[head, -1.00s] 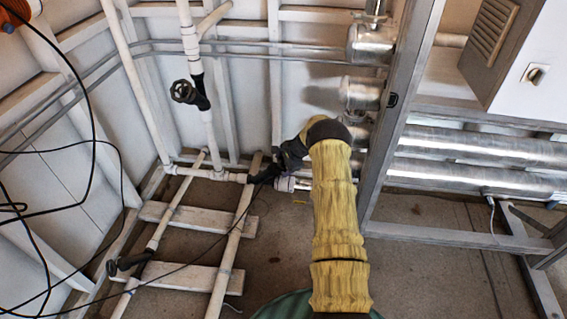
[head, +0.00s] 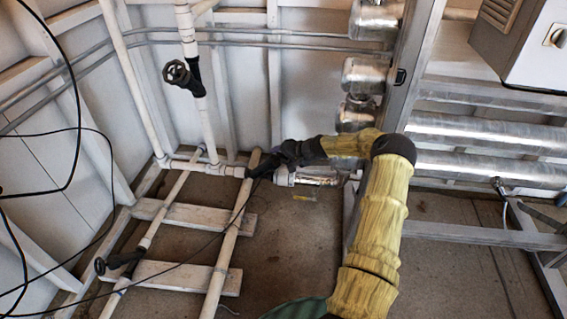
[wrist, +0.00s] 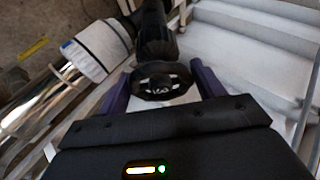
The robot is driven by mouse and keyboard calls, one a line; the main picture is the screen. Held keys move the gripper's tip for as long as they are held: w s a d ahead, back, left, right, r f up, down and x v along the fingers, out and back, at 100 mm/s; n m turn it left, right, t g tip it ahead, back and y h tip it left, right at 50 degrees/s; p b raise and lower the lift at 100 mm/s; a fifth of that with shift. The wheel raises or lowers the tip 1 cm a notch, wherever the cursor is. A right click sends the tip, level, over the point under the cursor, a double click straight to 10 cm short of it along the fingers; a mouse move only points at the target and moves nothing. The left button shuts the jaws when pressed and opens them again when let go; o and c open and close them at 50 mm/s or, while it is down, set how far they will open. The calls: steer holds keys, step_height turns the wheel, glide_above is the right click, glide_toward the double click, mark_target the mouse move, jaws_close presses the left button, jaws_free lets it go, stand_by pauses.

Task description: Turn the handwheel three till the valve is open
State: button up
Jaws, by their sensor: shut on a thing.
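A black handwheel (wrist: 163,80) on a black valve body (wrist: 154,32) is in the middle of the wrist view. My gripper (wrist: 163,88) has one purple finger on each side of its rim and is shut on it. In the head view my gripper (head: 284,155) is at the black valve (head: 262,169) on the low white pipe near the back wall. The wheel itself is mostly hidden there by my gripper. No number on the wheel is legible, and I cannot tell how far the valve is turned.
Another black handwheel (head: 177,73) is on the upright white pipe, and one more (head: 101,266) is at the lower left. Black cables (head: 76,130) hang at the left. A grey metal frame (head: 411,70) and silver pipes (head: 480,145) stand at the right.

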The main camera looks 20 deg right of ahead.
steer(key=n+b, duration=0.1)
steer(key=n+y+b, duration=0.1)
steer(key=n, duration=0.1)
steer(key=shift+d+f+n+t+b, duration=0.15)
steer(key=shift+n+t+b, duration=0.15)
stand_by(0.4)
steer(key=o, duration=0.9)
step_height(320, 180, up, 10)
steer(key=p, duration=0.5)
